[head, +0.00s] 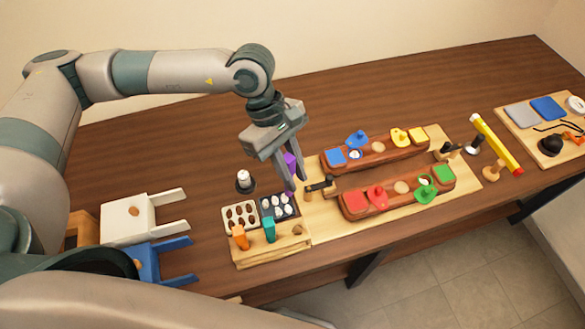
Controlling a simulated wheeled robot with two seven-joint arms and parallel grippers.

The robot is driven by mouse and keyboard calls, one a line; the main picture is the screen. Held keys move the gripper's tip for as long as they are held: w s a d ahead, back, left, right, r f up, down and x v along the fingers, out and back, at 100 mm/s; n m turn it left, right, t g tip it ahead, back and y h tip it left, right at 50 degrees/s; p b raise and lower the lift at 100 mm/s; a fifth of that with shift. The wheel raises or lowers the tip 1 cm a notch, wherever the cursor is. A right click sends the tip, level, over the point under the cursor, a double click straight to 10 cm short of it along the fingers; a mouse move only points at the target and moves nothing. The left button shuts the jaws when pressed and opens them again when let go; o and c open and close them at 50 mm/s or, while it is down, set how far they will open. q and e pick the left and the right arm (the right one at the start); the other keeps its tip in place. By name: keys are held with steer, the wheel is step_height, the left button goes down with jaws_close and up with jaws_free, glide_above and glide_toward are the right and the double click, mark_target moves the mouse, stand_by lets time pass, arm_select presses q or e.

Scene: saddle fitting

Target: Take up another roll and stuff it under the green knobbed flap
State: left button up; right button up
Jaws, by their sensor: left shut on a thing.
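The green knobbed flap (425,192) is on the near reddish-brown saddle panel, beside a green pad (443,174). A small pale spot shows at the flap. White rolls (278,206) lie in a dark tray, and brown rolls (239,216) lie in a pale tray beside it. My left gripper (295,182) is above and just behind the trays, pointing down. A purple thing (290,162) shows between its fingers, and it is shut on it. The fingers partly hide the purple thing. My right gripper is not in view.
Orange (240,237) and teal (269,229) upright pieces stand at the front of the tray board. Red (377,195), blue (357,139) and yellow (399,137) knobbed flaps are on the two panels. A yellow bar (497,143) rests on stands at right. White and blue forked holders are at left.

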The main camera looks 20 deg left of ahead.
arm_select(q)
step_height(320, 180, down, 2)
steer(key=shift+w+a+f, duration=0.15)
steer(key=shift+f, duration=0.05)
steer(key=shift+w+f, duration=0.15)
steer(key=shift+f, duration=0.2)
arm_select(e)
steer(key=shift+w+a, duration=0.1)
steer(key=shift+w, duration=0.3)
arm_select(q)
steer(key=shift+r, duration=0.1)
steer(key=shift+f+b, duration=0.6)
steer(key=shift+f, duration=1.95)
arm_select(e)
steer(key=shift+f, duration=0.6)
